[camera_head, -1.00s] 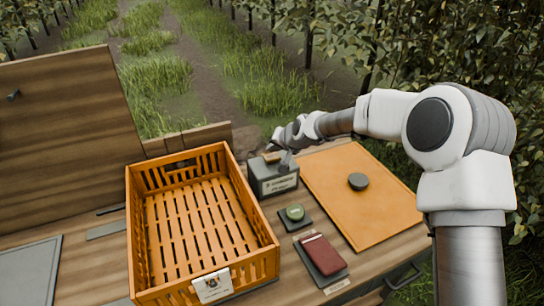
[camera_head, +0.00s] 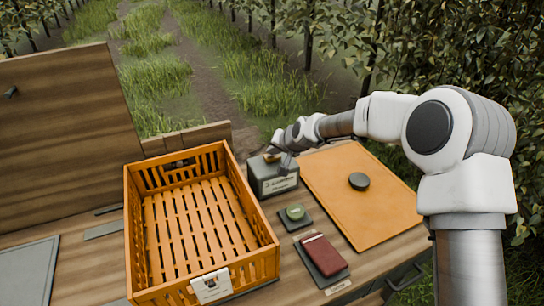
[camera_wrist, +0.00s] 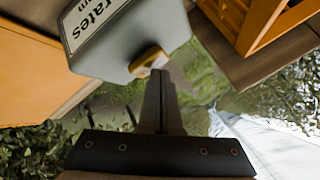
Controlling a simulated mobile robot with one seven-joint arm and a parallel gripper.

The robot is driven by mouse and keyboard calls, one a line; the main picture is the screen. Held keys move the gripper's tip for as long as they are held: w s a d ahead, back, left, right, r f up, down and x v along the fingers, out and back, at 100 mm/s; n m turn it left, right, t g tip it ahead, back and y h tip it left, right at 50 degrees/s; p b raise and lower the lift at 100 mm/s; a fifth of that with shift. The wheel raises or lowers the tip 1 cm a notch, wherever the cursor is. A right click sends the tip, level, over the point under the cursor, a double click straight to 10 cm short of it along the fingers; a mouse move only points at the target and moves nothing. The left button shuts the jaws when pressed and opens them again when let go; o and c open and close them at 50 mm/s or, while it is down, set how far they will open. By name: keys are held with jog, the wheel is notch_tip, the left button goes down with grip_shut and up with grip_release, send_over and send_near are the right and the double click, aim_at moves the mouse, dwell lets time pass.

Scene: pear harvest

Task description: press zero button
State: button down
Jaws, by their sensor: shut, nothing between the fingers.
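A grey box (camera_head: 273,182) with a white label stands between the orange crate and the orange board. A small yellow-tan piece (camera_head: 271,157) sits on its top; the wrist view shows this piece (camera_wrist: 147,61) right by my fingertips. No zero marking is readable on it. My gripper (camera_head: 285,160) is at the top of the box, its fingers shut and empty; they also show in the wrist view (camera_wrist: 161,75). I cannot tell whether they touch the yellow-tan piece.
The orange slatted crate (camera_head: 265,265) is empty and stands left of the box. A red booklet (camera_head: 324,254) lies on a dark pad in front. Foliage hangs close to my arm at right.

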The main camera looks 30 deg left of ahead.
aim_at(273, 158)
jog(key=shift+f+b, duration=0.35)
jog(key=shift+f, duration=0.1)
dwell(0.6)
jog(key=shift+r+p, duration=0.45)
jog(key=shift+r, duration=0.6)
jog(key=shift+r+p, duration=1.25)
jog(key=shift+r, duration=1.25)
